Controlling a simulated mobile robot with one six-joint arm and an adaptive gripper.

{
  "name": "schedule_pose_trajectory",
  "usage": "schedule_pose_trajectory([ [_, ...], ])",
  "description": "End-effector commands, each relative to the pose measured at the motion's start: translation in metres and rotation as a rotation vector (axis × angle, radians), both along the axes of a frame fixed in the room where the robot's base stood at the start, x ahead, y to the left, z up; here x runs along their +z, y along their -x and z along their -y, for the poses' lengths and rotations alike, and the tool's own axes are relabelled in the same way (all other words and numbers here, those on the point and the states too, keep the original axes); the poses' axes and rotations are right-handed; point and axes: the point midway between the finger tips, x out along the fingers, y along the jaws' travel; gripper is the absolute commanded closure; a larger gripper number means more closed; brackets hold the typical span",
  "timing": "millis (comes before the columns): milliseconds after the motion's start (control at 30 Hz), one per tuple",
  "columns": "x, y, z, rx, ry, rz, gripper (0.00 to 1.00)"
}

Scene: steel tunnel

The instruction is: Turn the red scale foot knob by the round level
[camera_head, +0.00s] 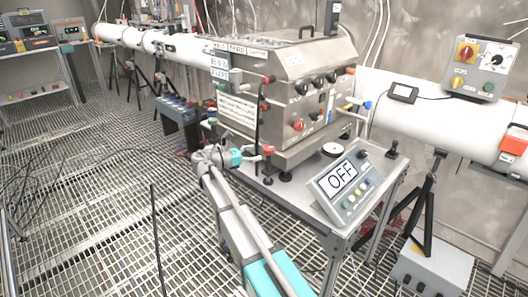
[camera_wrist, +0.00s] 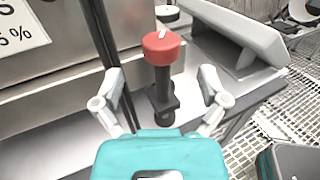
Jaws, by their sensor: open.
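The red knob (camera_wrist: 161,47) has a pale mark on top and sits on a black threaded foot (camera_wrist: 162,96) on the grey table top. It also shows in the head view (camera_head: 267,150) at the near corner of the steel box. My gripper (camera_wrist: 160,75) is open, with one finger on each side of the foot and knob, apart from both. In the head view my gripper (camera_head: 249,156) is just left of the knob. A round disc with a pale top (camera_wrist: 167,13) stands behind the knob; I cannot tell whether it is the round level.
The steel box (camera_head: 285,85) rises close beside the knob. A dark upright rod (camera_wrist: 102,35) stands near my left finger. A sloped panel reading OFF (camera_head: 340,178) stands to the right on the table (camera_head: 300,196). The grating floor is open at left.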

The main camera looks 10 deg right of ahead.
Motion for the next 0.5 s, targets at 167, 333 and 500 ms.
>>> schedule_pose_trajectory([
  [167,0.000,0.005,-0.031,0.002,0.000,0.000,0.07],
  [333,0.000,0.009,-0.051,0.002,0.000,0.000,0.07],
  [500,0.000,0.011,-0.062,0.001,0.000,0.000,0.07],
])
